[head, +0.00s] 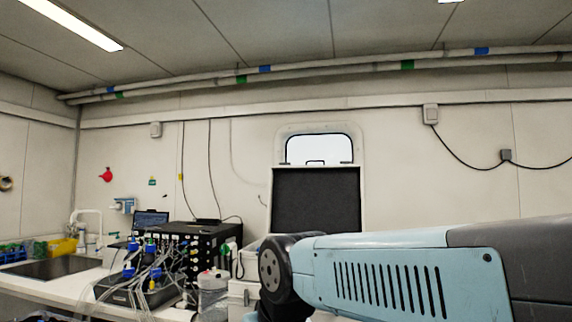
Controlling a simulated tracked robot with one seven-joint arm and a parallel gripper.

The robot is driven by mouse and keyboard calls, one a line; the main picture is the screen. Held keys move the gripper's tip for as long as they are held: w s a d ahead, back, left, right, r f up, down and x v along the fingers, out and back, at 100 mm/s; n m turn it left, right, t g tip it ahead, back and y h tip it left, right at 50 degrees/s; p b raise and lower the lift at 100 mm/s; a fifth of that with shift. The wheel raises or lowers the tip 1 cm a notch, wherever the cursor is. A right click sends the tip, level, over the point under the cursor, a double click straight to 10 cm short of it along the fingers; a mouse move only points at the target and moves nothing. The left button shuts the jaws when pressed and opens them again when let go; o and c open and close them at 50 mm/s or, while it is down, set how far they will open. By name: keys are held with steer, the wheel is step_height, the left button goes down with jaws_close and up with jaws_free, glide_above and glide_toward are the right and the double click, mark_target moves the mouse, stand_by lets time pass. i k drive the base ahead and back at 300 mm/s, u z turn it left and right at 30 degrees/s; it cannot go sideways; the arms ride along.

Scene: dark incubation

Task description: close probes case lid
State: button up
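A raised lid (317,200) with a dark inner face and a pale rim stands upright in the head view, right of centre and below the window. It looks like the probes case lid, standing open. The case below it is mostly hidden behind my blue and grey arm, which crosses the lower right of the picture. My gripper is out of view, so its state and its distance from the lid do not show.
A white bench (70,283) on the left holds a sink (50,267) and a yellow container (62,247). Black equipment with tangled tubes (150,275) stands left of the lid. White boxes (243,292) sit beside the lid's lower left. The wall behind is close.

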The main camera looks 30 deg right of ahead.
mark_target(328, 199)
steer(key=z, duration=0.5)
steer(key=i, duration=1.2)
steer(key=z, duration=0.95)
steer(key=k, duration=0.85)
steer(key=z, duration=0.15)
steer(key=i, duration=0.9)
steer(key=u, duration=0.1)
